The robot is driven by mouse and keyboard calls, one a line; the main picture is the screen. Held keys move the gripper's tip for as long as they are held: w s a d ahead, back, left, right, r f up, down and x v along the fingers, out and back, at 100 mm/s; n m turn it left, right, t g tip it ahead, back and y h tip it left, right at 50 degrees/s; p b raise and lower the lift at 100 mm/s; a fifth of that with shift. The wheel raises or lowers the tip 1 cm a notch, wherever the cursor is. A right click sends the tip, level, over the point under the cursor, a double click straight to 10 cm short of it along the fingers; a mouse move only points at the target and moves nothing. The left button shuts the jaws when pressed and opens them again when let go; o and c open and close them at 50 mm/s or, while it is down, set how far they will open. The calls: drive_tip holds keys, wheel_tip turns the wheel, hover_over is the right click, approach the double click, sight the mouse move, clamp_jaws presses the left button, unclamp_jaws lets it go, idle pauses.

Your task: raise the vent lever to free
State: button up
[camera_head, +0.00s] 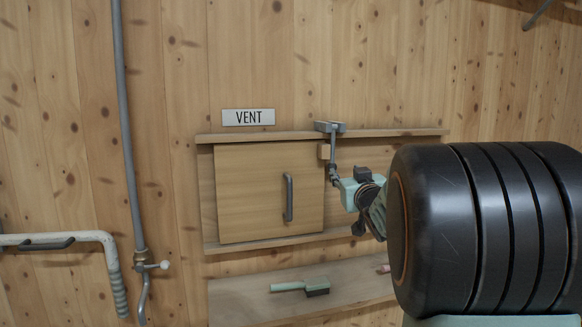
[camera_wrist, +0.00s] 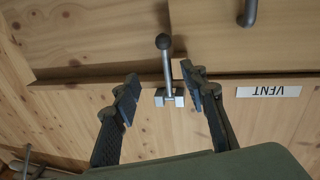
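The vent lever (camera_head: 333,150) is a thin grey rod that hangs down from a metal bracket (camera_head: 330,127) on the upper ledge, right of the vent door. In the wrist view, which is upside down, the lever (camera_wrist: 168,70) ends in a dark ball knob (camera_wrist: 163,42). I cannot tell whether the rod is fully between the pads in depth.
The wooden vent door (camera_head: 250,190) is closed, with a grey handle (camera_head: 289,197) left of my gripper. A VENT sign (camera_head: 248,117) is above it. A green-handled brush (camera_head: 300,287) lies on the lower shelf (camera_head: 240,300). A pipe with a tap (camera_head: 140,258) runs down the left wall.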

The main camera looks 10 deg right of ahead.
sight(333, 149)
drive_tip(key=w+d+f+n+p, duration=0.1)
drive_tip(key=w+p, duration=0.1)
drive_tip(key=w, duration=1)
drive_tip(key=shift+w+d+f+p, duration=0.2)
drive_tip(key=shift+w+f+p, duration=0.1)
drive_tip(key=shift+p, duration=0.1)
clamp_jaws()
